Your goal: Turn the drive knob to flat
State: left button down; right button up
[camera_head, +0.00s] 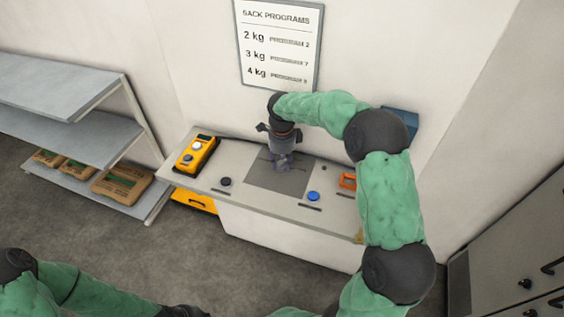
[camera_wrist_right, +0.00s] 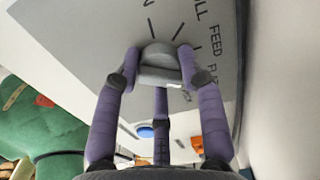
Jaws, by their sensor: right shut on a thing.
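The drive knob (camera_wrist_right: 158,53) is a grey round knob with a flat-sided grip, on a grey panel (camera_head: 262,181) set in the bench top. Dark lines and printed words surround it in the right wrist view; "FEED" reads clearly, and a word beside it looks like "FLAT", partly cut off. My right gripper (camera_head: 282,162) points down at the panel, its purple fingers shut on the knob. In the head view the gripper hides the knob. I cannot tell exactly which mark the knob points to. Only part of my left arm shows at the bottom left; its fingers are out of frame.
The bench (camera_head: 238,196) also holds a yellow device (camera_head: 196,155), a black knob (camera_head: 225,181), a blue button (camera_head: 313,196) and an orange handle (camera_head: 347,181). A sack programs sign (camera_head: 279,40) hangs behind. Shelves (camera_head: 60,95) with sacks stand left.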

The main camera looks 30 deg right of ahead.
aim_at(282, 161)
jog(key=shift+m, duration=0.5)
jog(key=o, duration=1.2)
jog(key=shift+c, duration=0.2)
notch_tip(282, 161, up, 12)
